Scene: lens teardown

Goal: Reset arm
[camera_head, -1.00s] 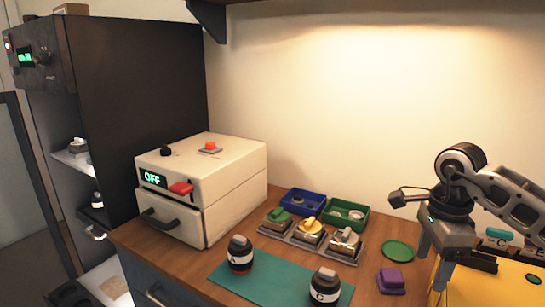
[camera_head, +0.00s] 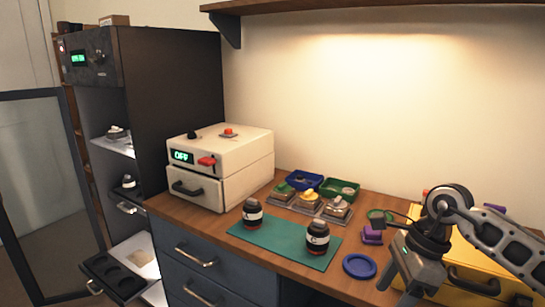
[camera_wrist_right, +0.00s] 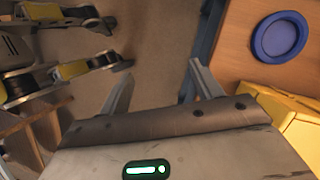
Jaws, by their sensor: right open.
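My right gripper (camera_head: 405,297) hangs in front of the yellow case at the right of the head view. In the right wrist view its two fingers (camera_wrist_right: 155,85) are spread apart with nothing between them, over the floor beside the table edge. My left gripper is not in the head view. Two dark lens barrels with white bands, one at the left (camera_head: 252,213) and one at the right (camera_head: 318,238), stand upright on the teal mat (camera_head: 268,242).
A blue round dish (camera_head: 359,266) lies near the table's front edge; it also shows in the right wrist view (camera_wrist_right: 279,37). A yellow case (camera_head: 470,266) stands at right. A white box reading OFF (camera_head: 222,165), blue bin (camera_head: 304,180) and green bin (camera_head: 341,188) are behind. An open cabinet (camera_head: 168,110) stands left.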

